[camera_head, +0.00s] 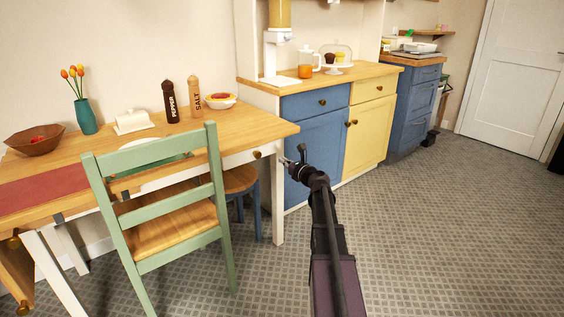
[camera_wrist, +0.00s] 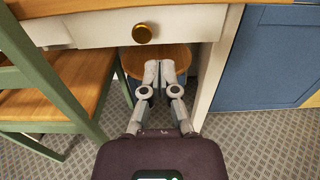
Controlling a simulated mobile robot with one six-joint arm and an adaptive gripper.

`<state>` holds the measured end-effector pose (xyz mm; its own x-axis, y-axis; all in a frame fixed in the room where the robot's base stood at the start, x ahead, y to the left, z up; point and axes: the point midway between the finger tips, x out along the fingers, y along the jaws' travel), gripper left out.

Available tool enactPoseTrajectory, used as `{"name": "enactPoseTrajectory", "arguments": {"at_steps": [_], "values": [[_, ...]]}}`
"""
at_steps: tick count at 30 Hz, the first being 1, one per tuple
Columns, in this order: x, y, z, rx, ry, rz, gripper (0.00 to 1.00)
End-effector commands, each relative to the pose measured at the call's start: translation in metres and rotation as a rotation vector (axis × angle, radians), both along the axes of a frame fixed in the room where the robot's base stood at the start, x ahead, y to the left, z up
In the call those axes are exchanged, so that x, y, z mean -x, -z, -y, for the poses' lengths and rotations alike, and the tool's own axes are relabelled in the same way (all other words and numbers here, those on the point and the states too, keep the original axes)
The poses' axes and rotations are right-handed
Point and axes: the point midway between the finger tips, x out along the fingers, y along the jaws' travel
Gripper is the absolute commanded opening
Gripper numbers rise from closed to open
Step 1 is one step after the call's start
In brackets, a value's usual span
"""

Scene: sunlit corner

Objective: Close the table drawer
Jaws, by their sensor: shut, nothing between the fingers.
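The wooden-topped table (camera_head: 225,126) has a white drawer (camera_head: 238,158) under its right part, with a round brass knob (camera_head: 257,155). In the wrist view the drawer front (camera_wrist: 185,27) spans the top, and its knob (camera_wrist: 142,33) is left of centre. The front looks close under the tabletop edge; I cannot tell whether a small gap remains. My gripper (camera_head: 291,161) is just right of the table's right end in the head view. In the wrist view my gripper (camera_wrist: 160,66) is shut and empty, appearing below and slightly right of the knob, apart from it.
A green chair (camera_head: 165,205) stands at the table's front, left of my gripper. A round stool (camera_head: 240,180) is under the table by the white leg (camera_head: 277,205). Blue and yellow cabinets (camera_head: 318,150) stand behind. Tiled floor (camera_head: 440,230) is clear to the right.

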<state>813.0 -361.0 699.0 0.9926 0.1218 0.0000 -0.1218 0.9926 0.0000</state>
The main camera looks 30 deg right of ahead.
Motion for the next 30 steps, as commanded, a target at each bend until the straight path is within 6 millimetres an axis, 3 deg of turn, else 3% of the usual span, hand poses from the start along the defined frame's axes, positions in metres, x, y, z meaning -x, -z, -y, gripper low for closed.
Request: {"name": "enactPoseTrajectory", "arguments": {"at_steps": [7,19,24,30], "values": [[0.002,0.000,-0.025,0.000,-0.003,0.000,0.00],[0.018,0.001,-0.130,0.000,-0.004,0.000,0.00],[0.020,0.001,-0.145,0.000,-0.002,0.000,0.00],[0.019,0.001,-0.146,0.000,-0.002,0.000,0.00]]}}
